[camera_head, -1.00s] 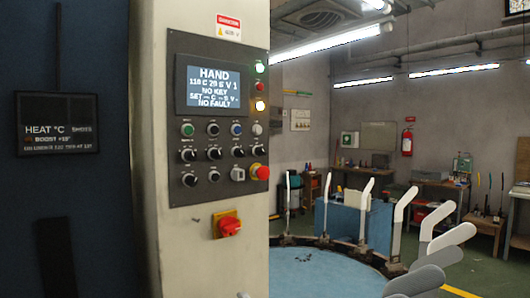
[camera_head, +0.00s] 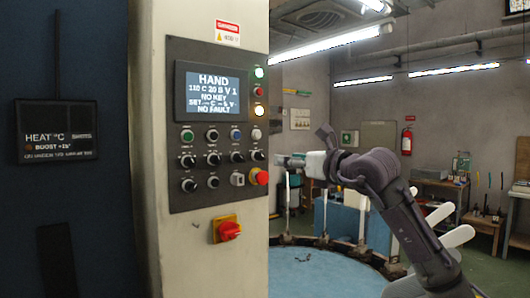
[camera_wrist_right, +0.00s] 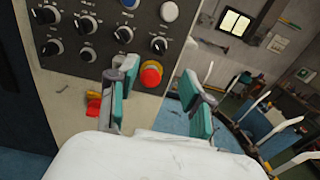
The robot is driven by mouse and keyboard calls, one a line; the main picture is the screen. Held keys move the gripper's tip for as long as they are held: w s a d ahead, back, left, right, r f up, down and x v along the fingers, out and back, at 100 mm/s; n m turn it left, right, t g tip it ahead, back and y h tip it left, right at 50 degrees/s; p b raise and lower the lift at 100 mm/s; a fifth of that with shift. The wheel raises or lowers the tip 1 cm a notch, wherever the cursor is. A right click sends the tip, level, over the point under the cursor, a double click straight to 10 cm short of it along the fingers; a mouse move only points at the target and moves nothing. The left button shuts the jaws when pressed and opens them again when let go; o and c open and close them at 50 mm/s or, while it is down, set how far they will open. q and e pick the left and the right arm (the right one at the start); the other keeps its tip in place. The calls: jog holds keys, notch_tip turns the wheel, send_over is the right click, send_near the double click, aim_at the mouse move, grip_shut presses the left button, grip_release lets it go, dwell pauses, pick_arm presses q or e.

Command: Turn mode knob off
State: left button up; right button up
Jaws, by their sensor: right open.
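The control panel (camera_head: 218,125) is on the cream cabinet, with several black knobs in two lower rows, such as one at the lower left (camera_head: 189,185). Labels are too small to tell which is the mode knob. The screen (camera_head: 213,90) reads HAND. My right gripper (camera_head: 284,161) is in front of the panel's right edge, pointing left, apart from the knobs. In the wrist view its teal-padded fingers (camera_wrist_right: 158,100) are spread and empty, below the knobs (camera_wrist_right: 86,24) and red button (camera_wrist_right: 151,73). My left gripper is not in view.
A red emergency button (camera_head: 260,177) sticks out at the panel's lower right. A red rotary switch on a yellow plate (camera_head: 227,229) is below the panel. A round blue table (camera_head: 320,272) with upright white boards stands at the right.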

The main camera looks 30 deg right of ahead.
aim_at(264, 156)
jog(key=w+p, duration=0.1)
jog(key=w, duration=0.2)
jog(key=w+p, duration=0.1)
jog(key=w, duration=0.2)
jog(key=w+p, duration=0.1)
jog(key=w, duration=0.3)
jog(key=shift+a+p, duration=0.4)
jog(key=shift+c, duration=0.2)
grip_shut()
